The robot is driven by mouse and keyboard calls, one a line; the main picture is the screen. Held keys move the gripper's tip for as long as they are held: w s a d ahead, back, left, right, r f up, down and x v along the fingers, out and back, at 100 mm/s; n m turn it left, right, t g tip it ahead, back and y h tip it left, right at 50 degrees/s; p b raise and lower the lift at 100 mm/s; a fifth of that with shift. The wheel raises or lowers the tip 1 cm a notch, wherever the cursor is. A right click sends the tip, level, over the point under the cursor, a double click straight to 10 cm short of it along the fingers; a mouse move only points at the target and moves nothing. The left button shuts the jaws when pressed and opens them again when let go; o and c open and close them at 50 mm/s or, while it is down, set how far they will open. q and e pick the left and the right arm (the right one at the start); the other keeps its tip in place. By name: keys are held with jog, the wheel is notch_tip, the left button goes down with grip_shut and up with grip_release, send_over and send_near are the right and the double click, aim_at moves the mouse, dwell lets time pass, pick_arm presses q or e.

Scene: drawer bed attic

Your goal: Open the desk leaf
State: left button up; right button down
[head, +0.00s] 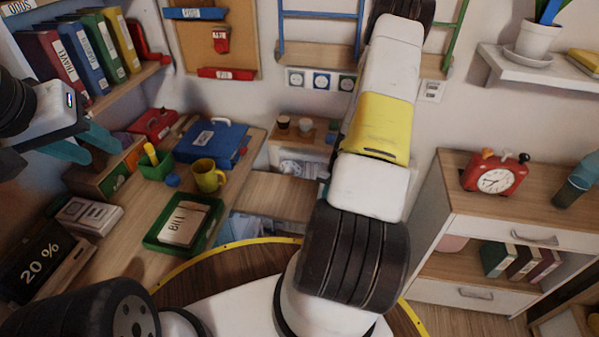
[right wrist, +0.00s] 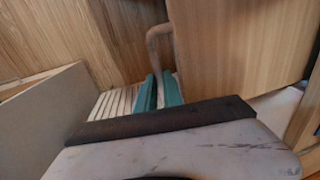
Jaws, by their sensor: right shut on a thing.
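The desk leaf is probably the flat wooden panel (head: 268,194) between the desk and my right arm in the head view; my arm hides its right side. In the right wrist view, a wooden panel (right wrist: 230,45) has a bent metal handle (right wrist: 159,38) at its left edge. My right gripper (right wrist: 160,92) is shut on this handle, with a teal finger on either side. In the head view my right arm covers most of that hand. My left gripper (head: 82,143) is open and empty, raised at the left in front of the bookshelf.
The desk (head: 128,232) holds a green tray (head: 160,247), a yellow mug (head: 208,175) and a blue case (head: 212,138). A cabinet (head: 437,235) with a red clock (head: 494,173) stands at the right. Wall rails and sockets (head: 321,80) are behind my right arm.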

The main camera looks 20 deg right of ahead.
jog(key=shift+d, duration=0.2)
jog(key=c, duration=1.8)
grip_release()
jog(key=shift+o, duration=0.2)
notch_tip(320, 180, up, 8)
jog(key=d, duration=0.1)
jog(key=shift+s+f, duration=0.15)
jog(key=shift+s, duration=0.3)
